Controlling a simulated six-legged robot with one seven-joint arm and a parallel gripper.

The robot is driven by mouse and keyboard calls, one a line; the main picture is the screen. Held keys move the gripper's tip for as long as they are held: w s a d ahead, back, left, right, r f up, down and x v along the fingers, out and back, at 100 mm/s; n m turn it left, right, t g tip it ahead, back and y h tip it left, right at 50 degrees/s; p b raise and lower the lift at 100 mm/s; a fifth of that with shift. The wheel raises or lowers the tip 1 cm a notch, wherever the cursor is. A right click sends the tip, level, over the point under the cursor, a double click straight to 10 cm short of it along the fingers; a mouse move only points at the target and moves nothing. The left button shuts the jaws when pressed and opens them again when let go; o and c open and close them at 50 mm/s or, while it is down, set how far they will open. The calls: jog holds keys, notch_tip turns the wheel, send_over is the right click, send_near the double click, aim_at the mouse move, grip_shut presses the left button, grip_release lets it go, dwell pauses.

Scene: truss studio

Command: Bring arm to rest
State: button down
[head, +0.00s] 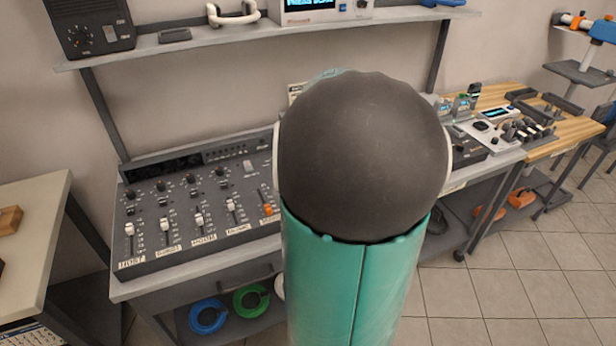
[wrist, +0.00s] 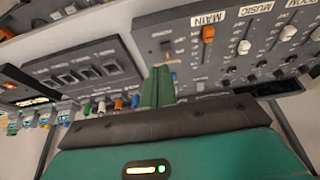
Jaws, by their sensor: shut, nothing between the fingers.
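My gripper (wrist: 158,86) shows in the wrist view as two teal fingers pressed together, with nothing between them. It is in front of a dark mixing console (wrist: 240,45), near the console's edge by the orange MAIN fader (wrist: 208,34). I cannot tell whether the fingertips touch anything. In the head view my own arm, a dark round joint and a teal link, fills the middle and hides the gripper. The same mixing console (head: 195,205) is to the left of the arm there, with a row of white faders and one orange fader (head: 268,209).
A shelf (head: 235,33) with devices runs above the console. A second dark panel (wrist: 82,75) with connectors and coloured plugs lies beside it. Blue (head: 207,316) and green (head: 251,299) cable coils sit below. A wooden-topped bench (head: 552,148) stands right. Tiled floor (head: 510,290) is open at lower right.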

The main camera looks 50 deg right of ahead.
dwell(0.6)
jog(key=w+a+r+n, duration=0.1)
jog(key=w+a+r, duration=0.1)
jog(key=a, duration=0.3)
jog(key=w+a+r+n, duration=0.1)
jog(key=w+a+r, duration=0.1)
jog(key=a, duration=0.4)
jog(key=s+a+r+n+t+y, duration=0.1)
jog(key=s+a+r+n, duration=0.1)
jog(key=a, duration=1.1)
jog(key=s+a+r+n+t+y, duration=0.1)
jog(key=s+a, duration=0.4)
jog(key=a, duration=0.8)
notch_tip(320, 180, up, 3)
jog(key=shift+a+f+n, duration=0.2)
jog(key=shift+a+n, duration=0.1)
jog(key=shift+n, duration=0.3)
